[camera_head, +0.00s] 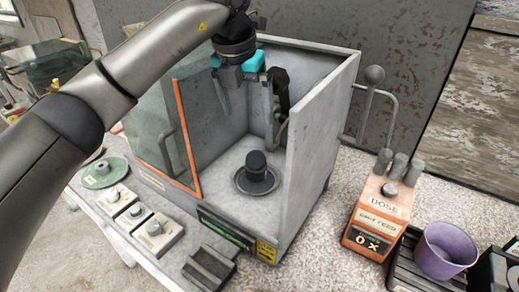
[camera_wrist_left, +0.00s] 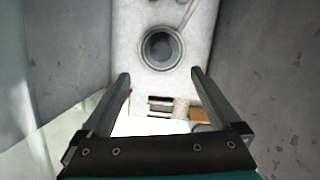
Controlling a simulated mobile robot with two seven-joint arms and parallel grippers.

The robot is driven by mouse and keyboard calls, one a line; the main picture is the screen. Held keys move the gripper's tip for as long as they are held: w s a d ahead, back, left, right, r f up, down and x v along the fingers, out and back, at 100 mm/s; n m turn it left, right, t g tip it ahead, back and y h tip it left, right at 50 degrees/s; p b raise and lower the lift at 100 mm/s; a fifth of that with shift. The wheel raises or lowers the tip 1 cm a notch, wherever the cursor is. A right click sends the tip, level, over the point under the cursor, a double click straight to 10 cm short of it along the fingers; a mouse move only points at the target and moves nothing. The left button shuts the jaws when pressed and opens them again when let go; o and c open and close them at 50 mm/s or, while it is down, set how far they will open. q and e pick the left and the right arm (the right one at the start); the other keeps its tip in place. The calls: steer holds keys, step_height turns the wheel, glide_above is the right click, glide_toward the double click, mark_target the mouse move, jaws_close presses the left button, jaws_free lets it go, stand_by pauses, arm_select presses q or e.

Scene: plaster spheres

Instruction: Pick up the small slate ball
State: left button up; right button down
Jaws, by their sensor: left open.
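A small dark slate ball (camera_head: 256,163) sits on a round grey dish (camera_head: 242,187) on the floor of a grey open-topped box. In the left wrist view the dark round shape of the ball (camera_wrist_left: 160,46) shows ahead of my fingertips, inside the dish's ring. My left gripper (camera_head: 247,113) reaches in over the box from above. Its two fingers are spread and empty, above the ball and apart from it. In the left wrist view the gripper (camera_wrist_left: 161,73) shows a clear gap between its fingers. My right gripper is not in view.
The box has a tall right wall (camera_head: 318,125) and an orange-edged glass door (camera_head: 187,140) at left. Small control blocks (camera_head: 157,236) stand in front. An orange dosing unit (camera_head: 378,218) and a purple cup (camera_head: 444,250) stand at right. Speckled counter is clear between box and dosing unit.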

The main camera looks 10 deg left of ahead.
arm_select(q)
glide_toward(255, 154)
steer(key=x, duration=0.4)
steer(key=shift+w+f, duration=0.2)
steer(key=shift+f, duration=0.1)
steer(key=shift+w+f, duration=0.1)
steer(key=shift+f, duration=0.3)
steer(key=x, duration=0.5)
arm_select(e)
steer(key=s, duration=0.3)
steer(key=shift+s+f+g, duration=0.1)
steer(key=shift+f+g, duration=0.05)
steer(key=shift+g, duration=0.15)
arm_select(q)
steer(key=shift+c, duration=0.3)
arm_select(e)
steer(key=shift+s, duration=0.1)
arm_select(q)
steer(key=shift+c, duration=0.7)
jaws_close()
